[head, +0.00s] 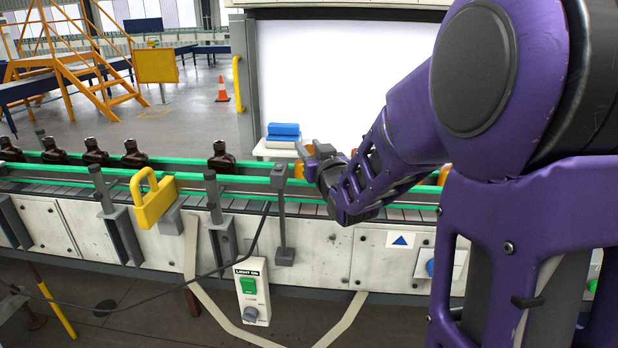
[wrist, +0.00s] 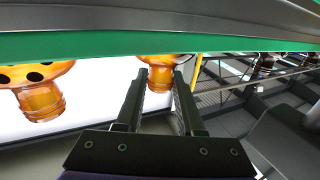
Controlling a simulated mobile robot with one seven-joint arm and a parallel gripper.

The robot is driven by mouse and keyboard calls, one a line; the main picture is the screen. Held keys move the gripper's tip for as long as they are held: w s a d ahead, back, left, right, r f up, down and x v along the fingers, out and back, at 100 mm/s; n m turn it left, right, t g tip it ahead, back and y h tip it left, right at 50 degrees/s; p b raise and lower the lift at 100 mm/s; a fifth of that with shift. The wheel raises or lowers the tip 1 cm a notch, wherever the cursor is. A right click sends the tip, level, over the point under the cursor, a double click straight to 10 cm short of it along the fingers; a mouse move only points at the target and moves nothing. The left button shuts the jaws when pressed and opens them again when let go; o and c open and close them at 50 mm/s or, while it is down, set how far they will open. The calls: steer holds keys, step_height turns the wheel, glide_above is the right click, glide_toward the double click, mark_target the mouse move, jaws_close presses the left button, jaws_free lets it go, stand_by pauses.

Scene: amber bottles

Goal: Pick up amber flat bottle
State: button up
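An orange amber bottle (wrist: 158,75) shows upside down in the wrist view, its neck between and just beyond my fingertips. My gripper (wrist: 160,80) is open, with a gap visible beside the neck; I cannot tell whether either finger touches it. A second amber bottle (wrist: 40,95) with dark spots is to the left, apart from the fingers. In the head view my gripper (head: 308,158) reaches over the conveyor, and my arm hides most of the amber bottles. A bit of one amber bottle (head: 444,174) shows right of my forearm.
Several dark brown bottles (head: 221,158) stand on the conveyor to the left. Green guide rails (head: 245,179) run along the belt. Blue blocks (head: 283,130) lie behind the conveyor.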

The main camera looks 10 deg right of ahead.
jaws_close()
stand_by(1.0)
